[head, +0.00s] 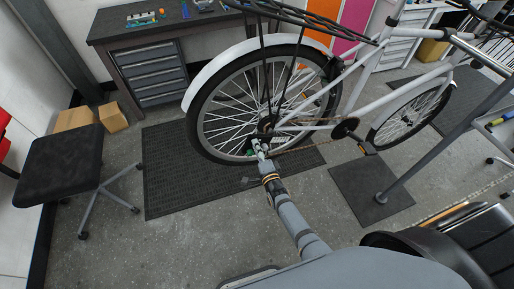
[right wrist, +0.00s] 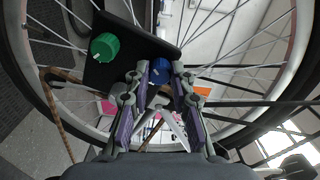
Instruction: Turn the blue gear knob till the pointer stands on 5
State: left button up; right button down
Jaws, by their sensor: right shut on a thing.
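The blue gear knob (right wrist: 159,76) shows in the right wrist view on a black plate (right wrist: 125,62) in front of the wheel spokes. My right gripper (right wrist: 161,70) is shut on it, with one finger on each side. Part of the blue knob is hidden between the fingers. A small pale pointer mark shows on it, but no numbers can be read. A green knob (right wrist: 104,46) with a white mark sits on the same plate to the left, apart from the fingers. My left gripper is not in view.
The white cargo bike (head: 340,90) stands over a dark mat (head: 180,180). A workbench with grey drawers (head: 150,75) is behind it. A black stool (head: 60,160) and cardboard boxes (head: 112,117) stand at the left. Spokes and the rear tyre surround the hub closely.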

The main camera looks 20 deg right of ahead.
jog(key=shift+f, duration=0.1)
jog(key=c, duration=1.1)
grip_release()
jog(key=shift+c, duration=0.2)
jog(key=s, duration=1.2)
jog(key=shift+d, duration=0.2)
